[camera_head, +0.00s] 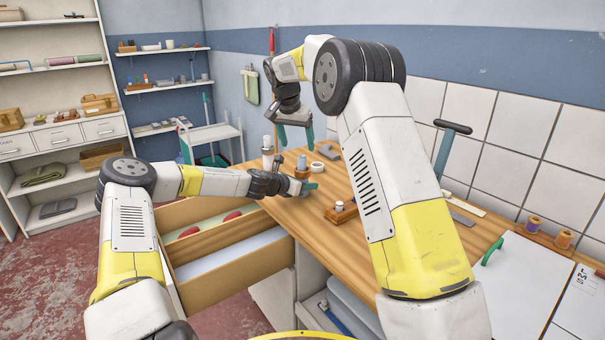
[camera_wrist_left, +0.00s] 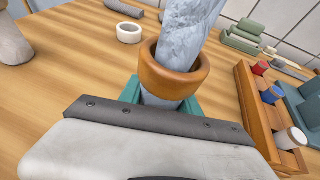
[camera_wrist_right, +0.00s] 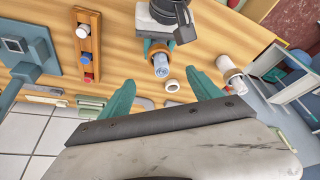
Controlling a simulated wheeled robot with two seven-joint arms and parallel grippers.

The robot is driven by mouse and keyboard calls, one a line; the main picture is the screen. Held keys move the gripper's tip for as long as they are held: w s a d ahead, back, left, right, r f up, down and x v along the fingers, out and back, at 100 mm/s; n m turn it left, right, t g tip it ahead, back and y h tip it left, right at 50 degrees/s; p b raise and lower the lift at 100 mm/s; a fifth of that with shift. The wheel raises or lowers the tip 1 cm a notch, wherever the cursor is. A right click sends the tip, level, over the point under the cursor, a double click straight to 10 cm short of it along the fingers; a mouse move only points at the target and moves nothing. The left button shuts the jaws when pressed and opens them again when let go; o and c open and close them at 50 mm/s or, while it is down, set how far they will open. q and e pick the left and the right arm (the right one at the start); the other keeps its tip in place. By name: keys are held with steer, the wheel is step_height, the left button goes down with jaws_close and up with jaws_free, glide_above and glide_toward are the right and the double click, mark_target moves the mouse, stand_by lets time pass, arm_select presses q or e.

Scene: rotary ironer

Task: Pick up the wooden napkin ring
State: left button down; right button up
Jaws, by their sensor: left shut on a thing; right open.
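The wooden napkin ring (camera_wrist_left: 152,70) is a brown band around an upright rolled grey-blue cloth (camera_wrist_left: 188,30) in the left wrist view. My left gripper (camera_wrist_left: 162,103) is shut on the ring from the side, a teal finger on each side, low over the worktop. The ring's lower part is partly hidden. In the head view, my left gripper (camera_head: 306,184) is at the worktop's left part, with the cloth's top (camera_head: 301,162) showing above it. My right gripper (camera_head: 296,136) is open and empty, raised behind it. The right wrist view shows the ring (camera_wrist_right: 160,47) and cloth (camera_wrist_right: 161,69) beyond its open fingers (camera_wrist_right: 163,92).
A white ring (camera_wrist_left: 129,32) lies close behind on the worktop. A white bottle (camera_head: 267,153) stands to the left. A wooden rack of small coloured pegs (camera_wrist_left: 262,110) is to the right. An open drawer (camera_head: 230,262) sits below the worktop's left edge.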

mark_target(302, 167)
steer(key=x, duration=1.1)
steer(key=shift+w+f, duration=0.15)
steer(key=shift+f, duration=0.25)
steer(key=c, duration=1.4)
step_height(302, 167, up, 10)
steer(key=shift+r, duration=0.1)
arm_select(q)
steer(key=c, duration=0.8)
jaws_free()
steer(key=shift+o, duration=0.2)
